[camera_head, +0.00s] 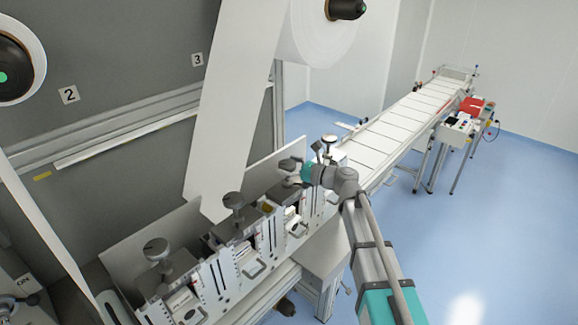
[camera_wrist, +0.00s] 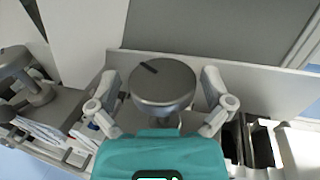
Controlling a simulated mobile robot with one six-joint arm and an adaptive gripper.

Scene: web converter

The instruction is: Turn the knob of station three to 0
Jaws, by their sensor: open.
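A round grey knob (camera_wrist: 162,85) stands between the two fingers of my gripper (camera_wrist: 161,80) in the wrist view. It has a short dark mark on its top, pointing to the upper left. The fingers are open, one on each side, with a visible gap to the knob. In the head view my gripper (camera_head: 296,168) is at the third knob (camera_head: 287,163) along the row, partly covering it. The sign for station 3 (camera_head: 197,60) is on the grey wall above. No scale or 0 mark around the knob can be made out.
Other knobs stand nearer on the row, at the front (camera_head: 157,251) and in the middle (camera_head: 233,201). A white web (camera_head: 240,100) hangs from a roll just left of my gripper. A pale panel (camera_head: 130,240) runs behind the knobs. A conveyor (camera_head: 400,125) stretches away at the right.

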